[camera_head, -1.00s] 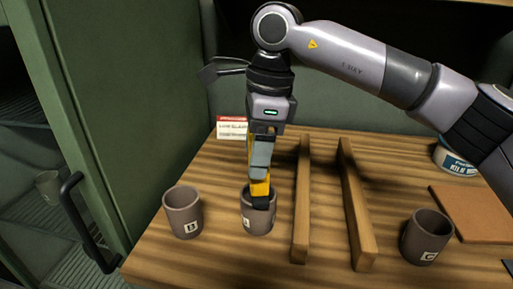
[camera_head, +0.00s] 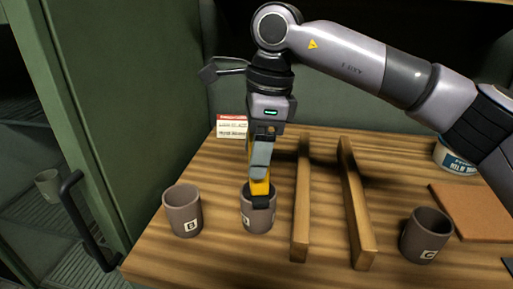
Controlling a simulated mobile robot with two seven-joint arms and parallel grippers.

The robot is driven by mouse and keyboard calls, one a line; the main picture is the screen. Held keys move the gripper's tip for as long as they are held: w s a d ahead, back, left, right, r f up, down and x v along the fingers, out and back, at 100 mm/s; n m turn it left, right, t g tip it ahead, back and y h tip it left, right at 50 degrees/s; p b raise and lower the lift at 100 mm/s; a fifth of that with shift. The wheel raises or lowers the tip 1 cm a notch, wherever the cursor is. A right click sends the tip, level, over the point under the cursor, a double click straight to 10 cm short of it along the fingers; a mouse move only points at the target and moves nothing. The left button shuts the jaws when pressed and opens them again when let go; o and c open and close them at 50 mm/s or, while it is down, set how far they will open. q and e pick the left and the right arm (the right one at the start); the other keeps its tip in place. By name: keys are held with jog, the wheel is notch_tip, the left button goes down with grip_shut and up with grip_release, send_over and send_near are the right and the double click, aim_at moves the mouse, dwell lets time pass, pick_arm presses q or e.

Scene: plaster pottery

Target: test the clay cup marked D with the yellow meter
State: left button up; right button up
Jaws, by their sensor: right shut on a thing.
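My right gripper (camera_head: 261,172) points down and is shut on the yellow meter (camera_head: 258,188). The meter's lower end, with a dark tip, is at the middle brown clay cup (camera_head: 268,222); it overlaps the cup's mouth and front wall, and I cannot tell whether it touches. A cup whose mark looks like C or G (camera_head: 425,235) stands at the right. My left gripper is not in view.
Two wooden bars (camera_head: 302,205) (camera_head: 357,210) lie between the middle and right cups. A red-and-white card (camera_head: 232,126), a white-and-blue tub (camera_head: 456,162) and a brown board (camera_head: 475,210) are on the table.

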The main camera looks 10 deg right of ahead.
notch_tip(320, 180, up, 7)
jog(key=p, duration=0.5)
jog(key=shift+p, duration=0.4)
dwell(0.8)
